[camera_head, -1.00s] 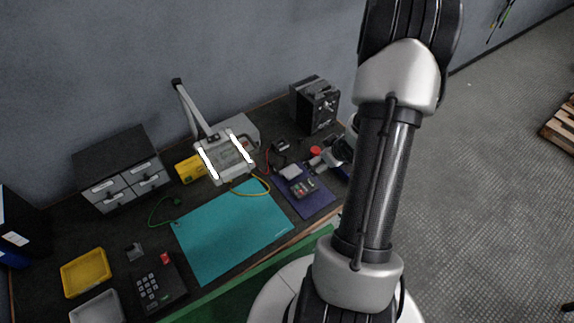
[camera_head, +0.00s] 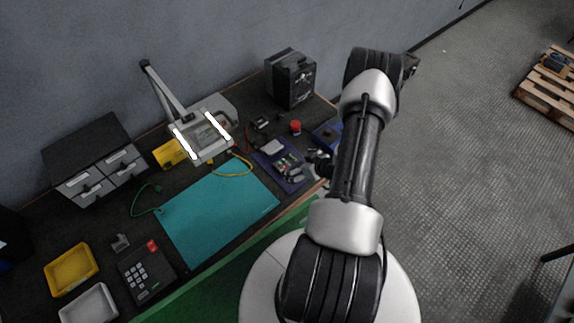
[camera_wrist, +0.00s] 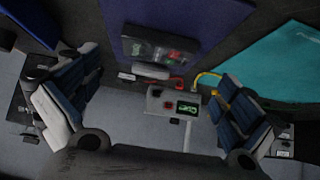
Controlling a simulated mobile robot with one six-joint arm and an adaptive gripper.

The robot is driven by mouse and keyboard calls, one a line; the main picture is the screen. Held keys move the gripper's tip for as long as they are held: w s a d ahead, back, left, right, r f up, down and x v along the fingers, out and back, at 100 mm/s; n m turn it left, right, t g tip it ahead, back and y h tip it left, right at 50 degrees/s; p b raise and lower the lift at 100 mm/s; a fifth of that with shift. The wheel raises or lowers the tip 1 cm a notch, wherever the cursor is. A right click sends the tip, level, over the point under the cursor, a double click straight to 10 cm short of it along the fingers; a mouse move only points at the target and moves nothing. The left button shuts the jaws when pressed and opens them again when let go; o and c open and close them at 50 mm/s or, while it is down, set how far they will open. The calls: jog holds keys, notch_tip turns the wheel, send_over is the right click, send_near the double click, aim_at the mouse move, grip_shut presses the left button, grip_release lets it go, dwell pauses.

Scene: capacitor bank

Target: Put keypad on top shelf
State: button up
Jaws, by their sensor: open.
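The keypad (camera_head: 138,279) is a dark block with light square keys and a red part at its top corner. It lies at the near left of the dark workbench in the head view, beside the teal mat. My gripper (camera_wrist: 155,100) is open and empty in the wrist view, its two fingers wide apart. It is over the bench's right end, far from the keypad, and in the head view it is mostly hidden behind my arm. The keypad does not show in the wrist view. I cannot make out a top shelf in either view.
A yellow tray (camera_head: 71,270) and a pale tray (camera_head: 89,304) lie left of the keypad. The teal mat (camera_head: 220,212) is bare. A drawer unit (camera_head: 85,160), a lamp (camera_head: 166,92) and a black box (camera_head: 290,78) stand behind. A pallet (camera_head: 549,88) lies on the floor at right.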

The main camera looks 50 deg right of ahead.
aim_at(287, 161)
jog(key=b+x, duration=0.1)
jog(key=x, duration=0.6)
jog(key=shift+w+d+f+b, duration=0.2)
jog(key=shift+w+d+b, duration=0.1)
jog(key=shift+w+b, duration=0.1)
jog(key=shift+c, duration=0.6)
jog(key=c, duration=0.9)
jog(key=shift+r, duration=0.2)
notch_tip(287, 161, up, 20)
jog(key=p, duration=0.4)
jog(key=shift+f+p, duration=0.15)
jog(key=shift+p, duration=0.25)
